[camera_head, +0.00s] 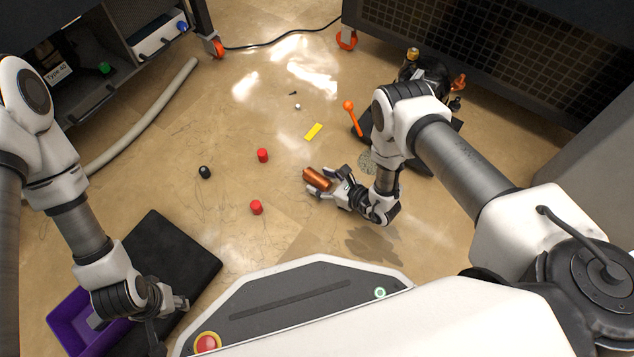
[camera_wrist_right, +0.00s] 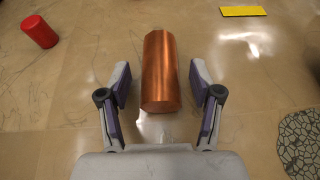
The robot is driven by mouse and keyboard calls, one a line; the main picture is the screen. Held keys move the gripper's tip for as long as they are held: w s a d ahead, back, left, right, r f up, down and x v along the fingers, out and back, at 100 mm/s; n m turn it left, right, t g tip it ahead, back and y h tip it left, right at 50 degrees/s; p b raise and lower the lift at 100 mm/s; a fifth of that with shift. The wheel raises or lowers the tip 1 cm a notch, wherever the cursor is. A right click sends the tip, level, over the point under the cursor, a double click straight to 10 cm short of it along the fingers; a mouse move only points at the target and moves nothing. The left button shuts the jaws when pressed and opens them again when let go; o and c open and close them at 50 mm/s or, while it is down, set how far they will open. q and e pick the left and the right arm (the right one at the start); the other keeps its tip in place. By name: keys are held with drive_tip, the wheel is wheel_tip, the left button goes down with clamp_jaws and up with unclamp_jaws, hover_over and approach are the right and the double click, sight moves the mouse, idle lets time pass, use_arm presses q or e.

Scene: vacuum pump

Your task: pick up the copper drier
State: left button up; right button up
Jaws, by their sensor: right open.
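The copper drier (camera_head: 317,178) is a copper-coloured cylinder lying on the floor in the middle of the head view. In the right wrist view the copper drier (camera_wrist_right: 160,70) lies lengthwise, its near end between the fingers. My right gripper (camera_head: 328,187) is at it; in the wrist view the right gripper (camera_wrist_right: 160,88) is open, one finger on each side of the cylinder, with a gap showing on both sides. My left gripper (camera_head: 182,304) is at the lower left, above the black mat and beside the purple bin; its finger opening is too small to judge.
Red caps (camera_head: 262,155) and (camera_head: 256,207), a black cap (camera_head: 204,172) and a yellow block (camera_head: 313,131) lie on the floor around the drier. An orange-handled tool (camera_head: 352,112) and a black pump (camera_head: 430,75) are behind my right arm. A purple bin (camera_head: 62,318) and black mat (camera_head: 185,250) are lower left.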

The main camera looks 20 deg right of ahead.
drive_tip(key=shift+r, duration=0.1)
clamp_jaws()
drive_tip(key=shift+r, duration=0.15)
